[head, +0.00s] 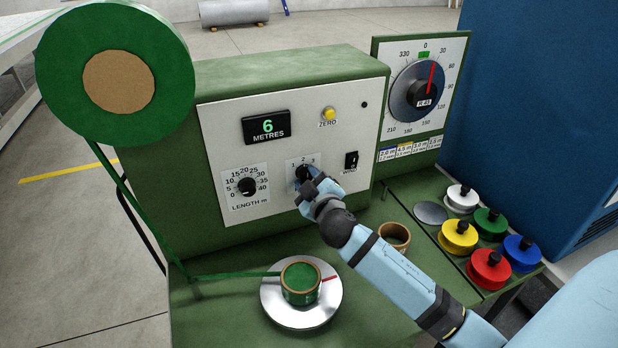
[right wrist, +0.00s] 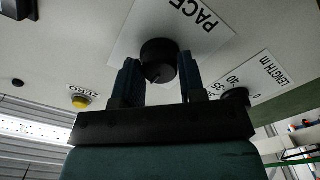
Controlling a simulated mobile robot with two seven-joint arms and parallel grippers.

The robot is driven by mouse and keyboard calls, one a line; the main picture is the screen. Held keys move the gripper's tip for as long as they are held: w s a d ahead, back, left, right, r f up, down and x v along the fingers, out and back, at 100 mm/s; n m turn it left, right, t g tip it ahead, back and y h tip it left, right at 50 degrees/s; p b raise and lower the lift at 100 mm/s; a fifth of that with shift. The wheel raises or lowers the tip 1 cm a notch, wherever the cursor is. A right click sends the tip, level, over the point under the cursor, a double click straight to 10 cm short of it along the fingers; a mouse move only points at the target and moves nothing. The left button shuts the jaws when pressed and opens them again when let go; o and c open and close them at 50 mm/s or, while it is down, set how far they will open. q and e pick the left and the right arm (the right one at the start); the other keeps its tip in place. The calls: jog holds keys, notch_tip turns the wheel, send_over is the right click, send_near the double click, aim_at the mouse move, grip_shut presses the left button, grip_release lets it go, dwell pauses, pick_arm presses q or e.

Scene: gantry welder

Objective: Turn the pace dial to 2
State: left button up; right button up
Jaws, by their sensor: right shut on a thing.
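The pace dial (head: 303,173) is a small black knob on the white front panel, on a label where the numbers 2 and 3 show above it. My right gripper (head: 308,182) is at the dial and covers much of it and the lower label in the head view. In the right wrist view the dial (right wrist: 158,60) sits between the two fingers of my right gripper (right wrist: 160,78), which is shut on it. The dial's pointer direction is hidden in the head view and too dark to read in the wrist view. My left gripper is out of view.
The length dial (head: 247,186) is left of the pace dial, the wind switch (head: 351,160) right. Above are a green display (head: 266,127) reading 6 metres and the yellow zero button (head: 329,114). A green roll (head: 301,280) stands on a silver disc below. Coloured knobbed discs (head: 490,266) lie right.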

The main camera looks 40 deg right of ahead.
dwell(0.4)
jog(key=o, duration=0.9)
jog(key=b+v, duration=0.3)
jog(key=v, duration=1.1)
jog(key=shift+d, duration=0.1)
